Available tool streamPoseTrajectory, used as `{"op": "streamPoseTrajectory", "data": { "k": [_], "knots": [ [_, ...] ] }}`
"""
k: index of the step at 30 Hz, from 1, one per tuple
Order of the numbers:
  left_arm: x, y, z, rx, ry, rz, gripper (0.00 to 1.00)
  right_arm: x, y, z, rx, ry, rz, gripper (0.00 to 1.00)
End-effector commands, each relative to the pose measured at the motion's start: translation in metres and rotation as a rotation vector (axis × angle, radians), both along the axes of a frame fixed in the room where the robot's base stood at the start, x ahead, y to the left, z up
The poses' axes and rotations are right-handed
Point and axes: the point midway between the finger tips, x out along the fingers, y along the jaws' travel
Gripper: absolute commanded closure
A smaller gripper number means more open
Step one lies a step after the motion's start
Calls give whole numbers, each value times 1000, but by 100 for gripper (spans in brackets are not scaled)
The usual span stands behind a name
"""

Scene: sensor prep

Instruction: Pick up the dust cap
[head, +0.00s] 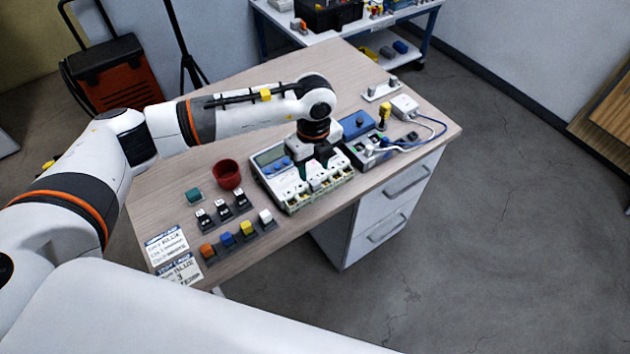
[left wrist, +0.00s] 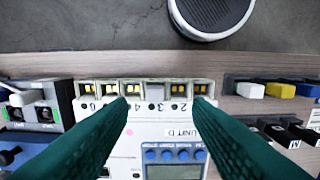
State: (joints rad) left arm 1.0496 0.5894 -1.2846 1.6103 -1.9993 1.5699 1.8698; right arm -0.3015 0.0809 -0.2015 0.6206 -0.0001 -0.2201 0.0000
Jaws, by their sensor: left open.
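The white metering unit (head: 290,200) lies on the table with a row of ports along its front edge. In the left wrist view the unit (left wrist: 140,135) shows several ports with yellow contacts and one filled by a plain grey piece (left wrist: 156,92), which looks like the dust cap. My left gripper (head: 315,166) points down over the unit. Its green fingers stand apart in the left wrist view (left wrist: 162,104), one on each side of the grey piece, with nothing between them. Whether the fingertips touch the unit I cannot tell. My right gripper is not in view.
A red cup (head: 227,174) stands left of the unit. Rows of coloured and black blocks and two printed cards (head: 166,246) lie at the table's left front. A wired module (head: 366,154) and a blue box (head: 355,124) crowd the unit's right side. The table's far left is clear.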

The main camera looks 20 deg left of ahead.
Motion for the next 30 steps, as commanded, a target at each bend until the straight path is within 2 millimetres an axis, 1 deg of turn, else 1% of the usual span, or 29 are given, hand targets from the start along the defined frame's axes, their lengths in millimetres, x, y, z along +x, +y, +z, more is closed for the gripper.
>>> {"op": "streamPoseTrajectory", "data": {
  "k": [1,5,8,12,16,19,24,25,26,30],
  "knots": [
    [0,0,-4,0,0,0,55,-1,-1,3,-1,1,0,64],
    [0,-1,-13,-2,0,-1,55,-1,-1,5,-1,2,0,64],
    [2,0,-21,-1,2,-1,55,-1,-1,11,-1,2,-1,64],
    [6,0,-43,-2,3,-1,55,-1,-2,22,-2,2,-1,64],
    [6,0,-60,-2,1,-1,55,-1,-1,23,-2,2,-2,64],
    [6,0,-64,-3,0,-1,55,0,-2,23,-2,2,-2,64],
    [6,0,-65,-3,0,-2,55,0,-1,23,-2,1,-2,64],
    [6,0,-65,-3,0,-1,56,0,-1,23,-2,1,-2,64],
    [6,0,-65,-3,0,-1,61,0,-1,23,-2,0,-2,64],
    [6,0,-64,-3,0,-1,84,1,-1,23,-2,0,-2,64]
  ]
}}
